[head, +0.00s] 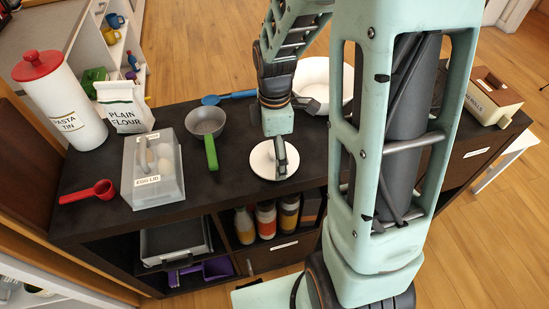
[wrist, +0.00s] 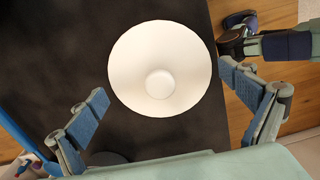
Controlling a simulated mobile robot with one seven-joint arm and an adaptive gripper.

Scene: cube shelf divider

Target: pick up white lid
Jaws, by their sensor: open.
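The white lid (head: 262,160) is a round disc with a small round knob, lying on the dark shelf top near its front edge. In the wrist view the white lid (wrist: 160,55) shows whole, with its knob facing the camera. My gripper (head: 281,168) is over the lid in the head view and hides part of its right side. In the wrist view my gripper (wrist: 162,88) is open, with one finger on each side of the lid's near part and nothing between the pads at the knob. I cannot tell the exact height above the lid.
A grey strainer with a green handle (head: 206,124) and an egg box with a clear lid (head: 152,172) stand left of the white lid. A white bowl (head: 313,80) is behind it, partly hidden by my arm. Dark shelf top (head: 232,172) is bare around the lid's left.

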